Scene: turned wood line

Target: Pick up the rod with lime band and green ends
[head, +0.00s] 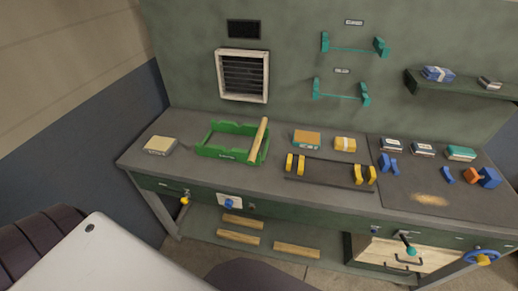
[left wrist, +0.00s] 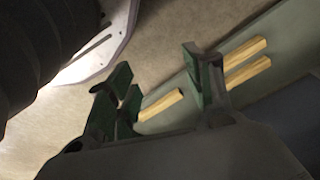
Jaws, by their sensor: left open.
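A pale wooden rod (head: 259,141) leans across the right end of a green tray (head: 203,153) on the bench in the head view. No lime band or green ends can be made out on it at this size. My left gripper (left wrist: 156,84) shows in the left wrist view with its fingers apart and nothing between them. It is not seen in the head view, and it points toward the floor and lower shelf, apart from the rod. My right gripper is in neither view.
Several wooden bars lie on the lower shelf (head: 263,231), and they also show in the left wrist view (left wrist: 248,73). A black rack with yellow holders (head: 296,165), small boxes (head: 307,139) and blue blocks stand on the bench (head: 182,168). Teal wall brackets (head: 343,92) hang empty.

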